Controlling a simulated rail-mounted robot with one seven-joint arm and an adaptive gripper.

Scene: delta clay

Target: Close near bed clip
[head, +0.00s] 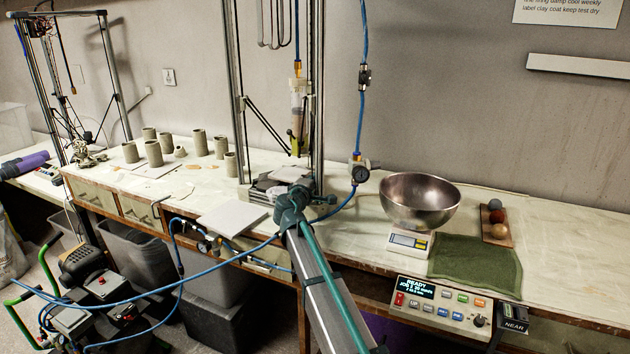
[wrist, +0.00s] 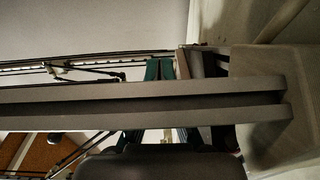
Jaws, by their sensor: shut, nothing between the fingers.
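The delta clay printer (head: 318,90) stands on the bench in the head view, with its nozzle and clay tube (head: 298,105) above a small pale bed (head: 290,174). My gripper (head: 291,198) is at the front of the printer's base, close below the bed, at the end of my arm coming up from the bottom. Its dark teal fingers also show in the wrist view (wrist: 160,69), together and with nothing visible between them, beyond a long grey bar (wrist: 120,104). I cannot pick out the near bed clip; my gripper covers part of the bed's front edge.
A white slab (head: 232,219) lies left of my gripper. Clay cylinders (head: 153,153) stand farther left. A metal bowl (head: 420,197) on a scale, a green cloth (head: 474,261) and a control box (head: 440,307) are right. A blue hose (head: 362,120) hangs beside the printer.

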